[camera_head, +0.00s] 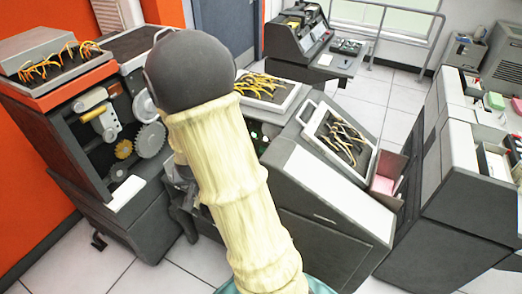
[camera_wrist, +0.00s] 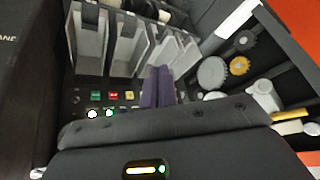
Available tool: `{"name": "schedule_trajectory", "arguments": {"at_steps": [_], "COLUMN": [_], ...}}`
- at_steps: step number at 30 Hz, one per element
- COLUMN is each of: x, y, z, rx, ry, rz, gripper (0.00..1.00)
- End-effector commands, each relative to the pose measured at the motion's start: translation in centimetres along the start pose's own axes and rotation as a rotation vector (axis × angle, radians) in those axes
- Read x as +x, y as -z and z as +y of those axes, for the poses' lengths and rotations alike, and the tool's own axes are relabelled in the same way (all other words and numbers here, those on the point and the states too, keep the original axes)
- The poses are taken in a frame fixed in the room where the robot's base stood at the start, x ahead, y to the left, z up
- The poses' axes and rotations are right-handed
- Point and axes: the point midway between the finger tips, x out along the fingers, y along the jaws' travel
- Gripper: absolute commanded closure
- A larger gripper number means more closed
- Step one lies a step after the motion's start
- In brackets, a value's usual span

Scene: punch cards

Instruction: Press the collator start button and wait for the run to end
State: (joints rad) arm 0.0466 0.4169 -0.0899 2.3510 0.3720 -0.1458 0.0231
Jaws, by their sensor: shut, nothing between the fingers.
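The collator's dark control panel (camera_wrist: 80,103) shows in the wrist view, below a row of grey card pockets (camera_wrist: 125,45). It carries a green button (camera_wrist: 95,96), a red button (camera_wrist: 113,95) and a yellow button (camera_wrist: 129,95), with bright round lamps (camera_wrist: 92,114) beneath. I cannot read any labels, so which one is start cannot be read. My gripper (camera_wrist: 160,70) is shut and empty, its purple fingers to the right of the buttons. I see no contact with a button. In the head view my arm covers most of the panel and the gripper.
Exposed gears (camera_head: 150,139) are on the machine at left, and also right of my gripper in the wrist view (camera_wrist: 239,65). A grey cabinet (camera_head: 470,180) stands farther right. Tiled floor (camera_head: 400,95) is clear behind.

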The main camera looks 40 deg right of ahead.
Motion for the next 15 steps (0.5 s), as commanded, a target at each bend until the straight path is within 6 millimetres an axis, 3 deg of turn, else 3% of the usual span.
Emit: {"name": "schedule_trajectory", "arguments": {"at_steps": [3,7,15], "x": [3.7,7.2,11.8], "y": [3.0,5.5,8.0], "z": [2.5,6.2,14.9], "rx": [0.126,0.240,0.375], "ry": [-0.086,-0.200,-0.471], "rz": [0.103,0.234,0.514], "gripper": [1.00,1.00,1.00]}}
